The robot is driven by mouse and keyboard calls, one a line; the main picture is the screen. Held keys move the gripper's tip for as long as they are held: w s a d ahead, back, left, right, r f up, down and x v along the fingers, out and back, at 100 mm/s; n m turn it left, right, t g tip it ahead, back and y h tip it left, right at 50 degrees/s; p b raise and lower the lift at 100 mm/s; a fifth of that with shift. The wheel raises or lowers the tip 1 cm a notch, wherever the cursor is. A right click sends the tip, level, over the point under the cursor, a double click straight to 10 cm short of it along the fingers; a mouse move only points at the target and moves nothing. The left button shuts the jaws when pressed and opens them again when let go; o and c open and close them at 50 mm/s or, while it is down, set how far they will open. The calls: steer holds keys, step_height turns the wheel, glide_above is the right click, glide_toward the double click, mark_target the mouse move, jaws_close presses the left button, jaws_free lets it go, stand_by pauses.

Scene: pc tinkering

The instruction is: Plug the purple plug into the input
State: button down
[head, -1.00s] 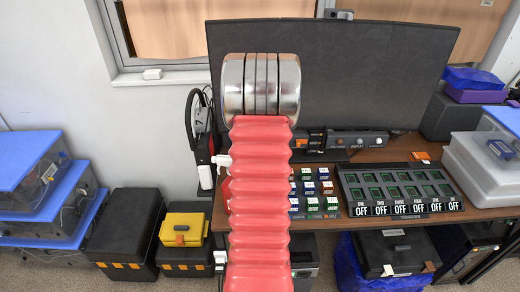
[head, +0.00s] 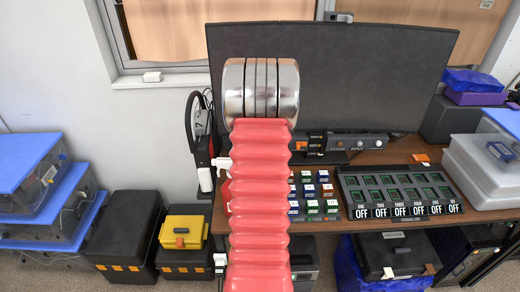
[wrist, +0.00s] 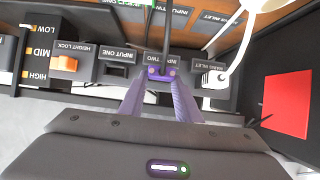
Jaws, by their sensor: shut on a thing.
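In the wrist view, my gripper (wrist: 158,84) has two purple fingers, shut on the small purple plug (wrist: 161,73). The plug is in front of a dark panel, over the label INPUT TWO. The INPUT ONE socket (wrist: 116,70) is just to the left of the plug. I cannot tell whether the plug is touching or inside a socket, as its front is hidden. In the head view, my red arm hides the gripper and plug.
An orange switch marked HEIGHT LOCK (wrist: 64,63) is left of INPUT ONE. A white cable (wrist: 240,48) curves by the mains inlet on the right. In the head view, a large black monitor (head: 370,80) stands behind the desk (head: 385,150), with a switch panel (head: 400,190) on it.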

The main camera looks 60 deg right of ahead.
steer(key=shift+w+d, duration=0.25)
steer(key=shift+d, duration=0.25)
steer(key=c, duration=1.2)
jaws_free()
steer(key=shift+v, duration=2.55)
steer(key=shift+r, duration=4.95)
